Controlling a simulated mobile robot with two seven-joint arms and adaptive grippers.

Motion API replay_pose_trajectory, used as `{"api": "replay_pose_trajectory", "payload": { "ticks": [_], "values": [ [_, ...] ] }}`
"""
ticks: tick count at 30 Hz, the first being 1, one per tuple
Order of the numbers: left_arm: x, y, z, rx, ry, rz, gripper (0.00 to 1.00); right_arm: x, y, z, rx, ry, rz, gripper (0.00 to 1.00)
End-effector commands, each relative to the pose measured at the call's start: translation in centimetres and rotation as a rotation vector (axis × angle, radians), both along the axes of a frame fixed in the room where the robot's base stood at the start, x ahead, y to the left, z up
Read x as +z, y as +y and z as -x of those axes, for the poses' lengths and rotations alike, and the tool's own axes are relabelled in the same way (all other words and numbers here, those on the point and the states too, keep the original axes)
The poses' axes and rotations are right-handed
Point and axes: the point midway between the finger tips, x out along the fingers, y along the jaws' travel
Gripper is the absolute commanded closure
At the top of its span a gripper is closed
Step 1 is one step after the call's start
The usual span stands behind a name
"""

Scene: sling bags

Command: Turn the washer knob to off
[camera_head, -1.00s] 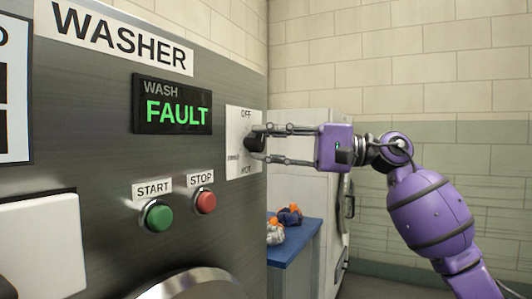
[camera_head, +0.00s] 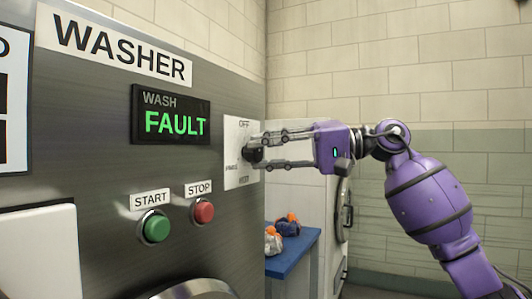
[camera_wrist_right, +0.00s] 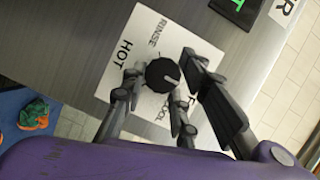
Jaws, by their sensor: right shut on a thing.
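The black round washer knob (camera_head: 247,156) sits on a white dial plate (camera_head: 240,176) at the right end of the washer panel. The plate reads OFF at the top and HOT at the bottom. The fingers partly cover the dial's labels; RINSE and HOT are readable. My left gripper is not in view.
The washer's display (camera_head: 171,115) reads WASH FAULT. A green START button (camera_head: 156,228) and a red STOP button (camera_head: 203,211) sit below it. A blue table (camera_head: 297,262) with orange and dark items and a white machine (camera_head: 300,190) stand behind my right gripper.

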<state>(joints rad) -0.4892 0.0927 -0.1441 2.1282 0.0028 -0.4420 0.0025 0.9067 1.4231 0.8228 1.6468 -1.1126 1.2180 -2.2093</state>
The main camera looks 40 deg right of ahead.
Motion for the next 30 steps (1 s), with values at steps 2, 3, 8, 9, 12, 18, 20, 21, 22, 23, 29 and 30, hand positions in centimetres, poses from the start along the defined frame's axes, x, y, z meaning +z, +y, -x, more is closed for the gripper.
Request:
{"api": "replay_pose_trajectory", "payload": {
  "ticks": [2, 3, 8, 9, 12, 18, 20, 21, 22, 23, 29, 30],
  "values": [
    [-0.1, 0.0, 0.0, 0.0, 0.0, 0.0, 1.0, -1.0, 0.2, -0.2, 0.006, 0.02, 0.013, 0.99],
    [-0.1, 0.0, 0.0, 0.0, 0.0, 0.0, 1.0, -1.0, 0.2, -0.2, 0.006, 0.021, 0.012, 0.99],
    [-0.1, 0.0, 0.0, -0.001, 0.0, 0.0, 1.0, -1.0, 0.2, -0.2, 0.006, 0.021, 0.012, 0.67],
    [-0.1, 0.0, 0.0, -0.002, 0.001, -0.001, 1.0, -1.0, 0.2, -0.2, 0.006, 0.021, 0.012, 0.62],
    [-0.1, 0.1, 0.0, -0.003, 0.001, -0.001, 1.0, -0.9, 0.2, -0.1, 0.006, 0.019, 0.011, 0.6],
    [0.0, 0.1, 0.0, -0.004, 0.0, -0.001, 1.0, -0.6, 0.1, -0.1, 0.005, 0.014, 0.009, 0.6],
    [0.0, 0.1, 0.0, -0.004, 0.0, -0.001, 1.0, -0.6, 0.1, 0.0, 0.004, 0.013, 0.008, 0.6],
    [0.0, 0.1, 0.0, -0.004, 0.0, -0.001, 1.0, -0.5, 0.1, 0.0, 0.004, 0.013, 0.008, 0.6],
    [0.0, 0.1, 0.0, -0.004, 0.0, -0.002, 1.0, -0.5, 0.1, 0.0, 0.004, 0.012, 0.008, 0.6],
    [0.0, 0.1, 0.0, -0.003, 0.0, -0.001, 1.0, -0.5, 0.1, 0.0, 0.003, 0.011, 0.008, 0.6],
    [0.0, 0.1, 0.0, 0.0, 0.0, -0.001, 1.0, -0.2, -0.8, 0.8, 0.002, 0.009, 0.005, 0.6],
    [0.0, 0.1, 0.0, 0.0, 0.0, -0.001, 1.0, -0.2, -1.2, 1.2, 0.002, 0.009, 0.005, 0.6]
  ]
}}
